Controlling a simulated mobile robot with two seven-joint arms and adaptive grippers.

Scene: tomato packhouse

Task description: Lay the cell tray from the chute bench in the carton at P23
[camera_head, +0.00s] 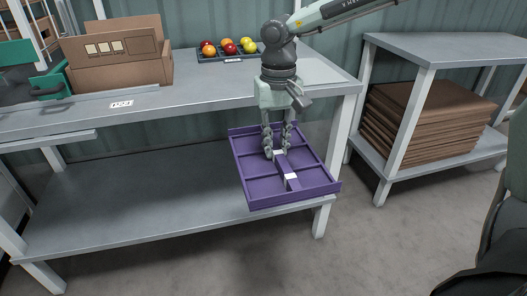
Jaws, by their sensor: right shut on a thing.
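A purple cell tray (318,192) with several empty compartments and a central bar is in front of the bench's right end. It overlaps the lower shelf's corner and the front leg in the picture. My right gripper (276,153) points down and is shut on the tray's central bar, near a white patch. The tray looks roughly level; its exact height is hard to tell. A brown open carton (118,72) with a small marked panel stands on the bench top at the left. No P23 mark is readable. My left gripper is not in view.
A dark tray (233,59) of red, orange and yellow tomatoes sits at the back of the bench top (200,90). A green device (48,88) stands left of the carton. The lower shelf (130,205) is clear. A right-hand rack holds stacked brown cardboard (425,125).

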